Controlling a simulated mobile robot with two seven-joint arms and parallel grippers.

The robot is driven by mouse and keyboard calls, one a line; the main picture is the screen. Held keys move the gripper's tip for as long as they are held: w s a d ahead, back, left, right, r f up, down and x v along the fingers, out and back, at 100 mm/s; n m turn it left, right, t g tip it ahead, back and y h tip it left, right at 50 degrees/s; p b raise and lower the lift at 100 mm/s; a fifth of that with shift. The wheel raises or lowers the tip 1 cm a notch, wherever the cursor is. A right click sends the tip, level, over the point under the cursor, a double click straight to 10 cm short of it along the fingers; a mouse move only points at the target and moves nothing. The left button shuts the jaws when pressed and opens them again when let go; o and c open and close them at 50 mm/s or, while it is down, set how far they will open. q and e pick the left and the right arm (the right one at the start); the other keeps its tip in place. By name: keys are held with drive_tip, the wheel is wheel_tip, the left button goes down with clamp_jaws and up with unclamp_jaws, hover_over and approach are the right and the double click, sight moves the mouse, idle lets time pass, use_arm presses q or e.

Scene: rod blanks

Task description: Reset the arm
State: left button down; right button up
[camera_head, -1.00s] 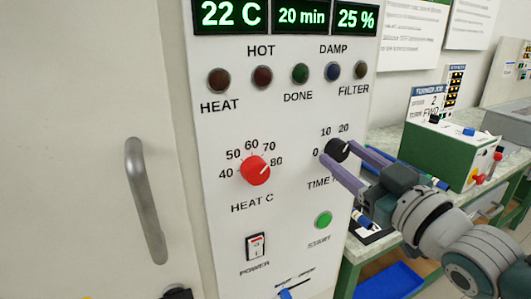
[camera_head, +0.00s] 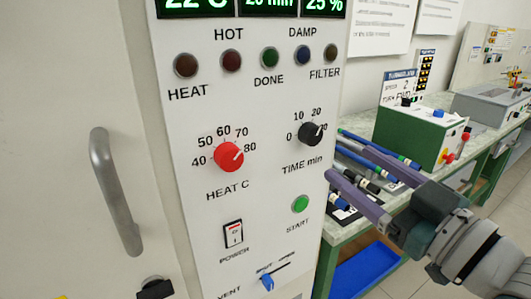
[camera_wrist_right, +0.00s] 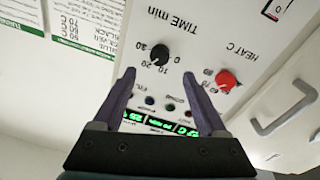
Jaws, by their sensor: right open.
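My right gripper (camera_head: 334,158) comes in from the right in the head view. Its two purple fingers are spread and hold nothing. The tips are at the right edge of the white control panel (camera_head: 265,120), apart from the black TIME knob (camera_head: 311,134). In the right wrist view the open fingers (camera_wrist_right: 159,74) show with the black TIME knob (camera_wrist_right: 160,53) beyond the gap between them. The red HEAT knob (camera_head: 229,156) is to the left of the TIME knob in the head view. My left gripper is not in view.
Several dark rods with blue and white bands (camera_head: 362,165) lie on the bench behind my fingers. A green-and-white box (camera_head: 410,138) stands on the bench. A blue bin (camera_head: 368,272) is below. A door handle (camera_head: 115,190) sticks out at the left.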

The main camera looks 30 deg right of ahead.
drive_tip(key=shift+s, duration=0.6)
drive_tip(key=s+a+f+m+g, duration=0.1)
drive_tip(key=s+a+f+g, duration=0.4)
drive_tip(key=a+f+g, duration=0.3)
drive_tip(key=s+a+g, duration=0.2)
drive_tip(key=s+g, duration=0.5)
drive_tip(key=s, duration=0.4)
wheel_tip(320, 180, up, 39)
drive_tip(key=p, duration=3.8)
drive_tip(key=shift+s+f+p, duration=0.15)
drive_tip(key=shift+s+p, duration=0.25)
drive_tip(key=shift+s, duration=0.05)
